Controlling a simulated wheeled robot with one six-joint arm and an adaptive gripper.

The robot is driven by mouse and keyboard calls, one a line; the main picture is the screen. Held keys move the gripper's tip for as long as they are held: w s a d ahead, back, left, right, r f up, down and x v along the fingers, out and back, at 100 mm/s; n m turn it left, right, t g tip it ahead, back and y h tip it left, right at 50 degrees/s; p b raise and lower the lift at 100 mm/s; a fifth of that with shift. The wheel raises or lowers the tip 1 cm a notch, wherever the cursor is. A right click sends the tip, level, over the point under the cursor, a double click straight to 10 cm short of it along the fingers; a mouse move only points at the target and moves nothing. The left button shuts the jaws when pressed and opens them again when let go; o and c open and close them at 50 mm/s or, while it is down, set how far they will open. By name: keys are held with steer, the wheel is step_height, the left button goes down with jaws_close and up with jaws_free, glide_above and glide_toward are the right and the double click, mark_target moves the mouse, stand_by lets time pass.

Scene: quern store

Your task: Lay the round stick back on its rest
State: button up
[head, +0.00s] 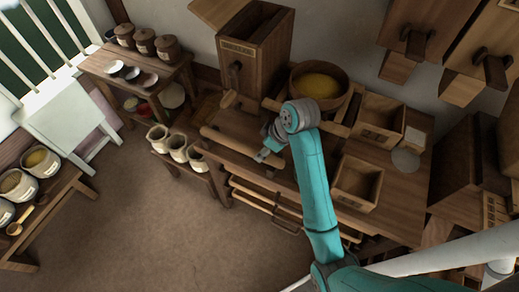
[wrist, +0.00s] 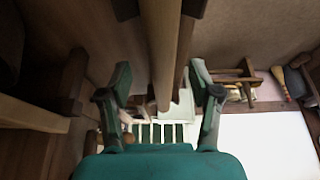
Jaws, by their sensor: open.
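A pale round stick (head: 232,143) lies slantwise along the front of the wooden table. My gripper (head: 264,154) is at this stick's right part, and my arm comes down over the table from the right. In the wrist view my gripper (wrist: 161,98) is open, with a finger on each side. The round stick (wrist: 162,45) runs down the picture between the fingers, with gaps to both. Whether it is within the jaws or beyond them I cannot tell. Dark wooden pieces flank it at the top. Which piece is its rest is unclear.
A tall wooden box (head: 256,60) stands at the back of the table (head: 405,190). A bowl of yellow meal (head: 318,86) and two open boxes (head: 378,118) (head: 357,184) stand to the right. Another bar (head: 340,130) passes behind my wrist. Jars (head: 178,148) stand left. The floor is clear.

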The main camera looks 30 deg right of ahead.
steer(key=s+d, duration=0.2)
steer(key=s, duration=0.1)
steer(key=s+d, duration=0.2)
steer(key=s, duration=0.1)
steer(key=s+d, duration=0.2)
steer(key=s, duration=0.1)
steer(key=shift+s+d+f, duration=0.1)
steer(key=shift+d, duration=0.15)
